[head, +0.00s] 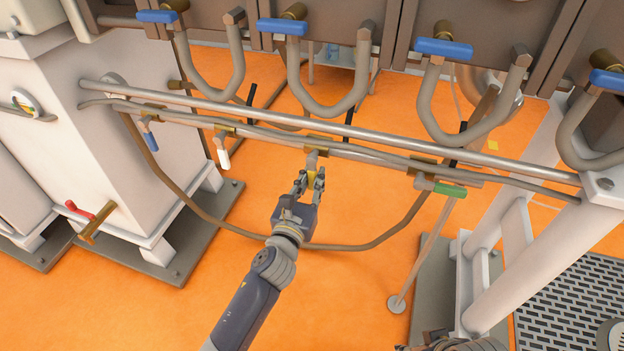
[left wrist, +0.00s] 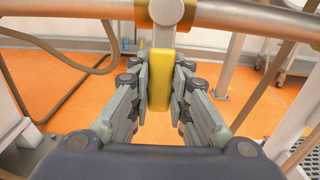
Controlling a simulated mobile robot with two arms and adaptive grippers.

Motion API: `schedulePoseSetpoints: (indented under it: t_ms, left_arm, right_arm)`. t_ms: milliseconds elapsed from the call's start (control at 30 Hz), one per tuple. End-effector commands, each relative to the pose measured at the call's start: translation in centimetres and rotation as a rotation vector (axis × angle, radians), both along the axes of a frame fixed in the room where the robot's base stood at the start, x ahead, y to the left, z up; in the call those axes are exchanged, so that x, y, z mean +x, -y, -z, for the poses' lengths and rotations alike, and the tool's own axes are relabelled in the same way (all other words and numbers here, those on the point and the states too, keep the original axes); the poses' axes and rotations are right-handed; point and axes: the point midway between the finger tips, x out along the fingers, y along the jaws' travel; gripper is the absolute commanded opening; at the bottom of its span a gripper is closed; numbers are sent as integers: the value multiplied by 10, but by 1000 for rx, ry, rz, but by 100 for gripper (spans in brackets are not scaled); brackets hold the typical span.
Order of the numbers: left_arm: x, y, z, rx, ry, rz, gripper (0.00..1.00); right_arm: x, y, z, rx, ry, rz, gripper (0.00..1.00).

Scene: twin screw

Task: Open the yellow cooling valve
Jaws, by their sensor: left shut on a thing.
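The yellow cooling valve handle (left wrist: 161,78) sits between the fingers of my left gripper (left wrist: 160,95) in the left wrist view, with finger pads against both sides. It hangs from a valve body (left wrist: 165,12) on the metal pipe and points away from the pipe, towards my gripper. In the head view my left gripper (head: 309,184) reaches up to the middle of the pipe and covers most of the yellow handle. A dark part of my right arm shows at the bottom edge of the head view; its fingers cannot be made out clearly.
The same pipe run carries a blue handle (head: 150,141), a white handle (head: 223,153) and a green handle (head: 450,190). Curved hoses with blue handles (head: 283,27) hang above. A red handle (head: 79,210) is at left. The orange floor below is mostly open.

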Motion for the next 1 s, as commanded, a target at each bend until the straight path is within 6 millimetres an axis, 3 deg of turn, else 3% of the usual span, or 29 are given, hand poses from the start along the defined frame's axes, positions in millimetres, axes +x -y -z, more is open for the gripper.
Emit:
schedulePoseSetpoints:
  t_ms: [1000]
  left_arm:
    - [-11, 34, -11, -548, -179, 0, 0]
  right_arm:
    - [0, 0, -8, 0, 0, 0, 40]
